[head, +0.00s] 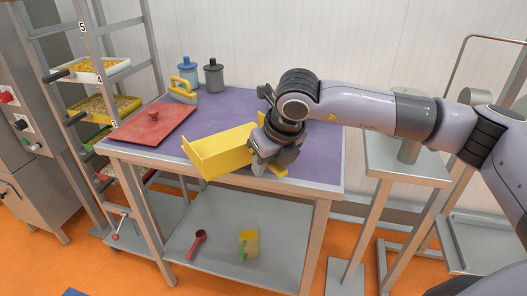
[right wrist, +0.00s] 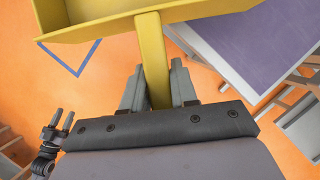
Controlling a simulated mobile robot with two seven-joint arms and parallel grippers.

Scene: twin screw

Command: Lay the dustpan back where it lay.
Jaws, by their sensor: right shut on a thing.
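The yellow dustpan (head: 222,152) is at the front edge of the purple-topped table (head: 315,169) in the head view, tilted. In the right wrist view the dustpan's pan (right wrist: 90,18) is at the top, and its handle (right wrist: 153,58) runs down between the fingers. My right gripper (head: 262,165) is shut on the handle; it also shows in the right wrist view (right wrist: 157,88). In the right wrist view, orange floor shows around the pan and the table top is off to the right.
A red scoop (head: 197,243) and a yellow jug (head: 249,243) are on the lower shelf. The table's back middle is clear.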

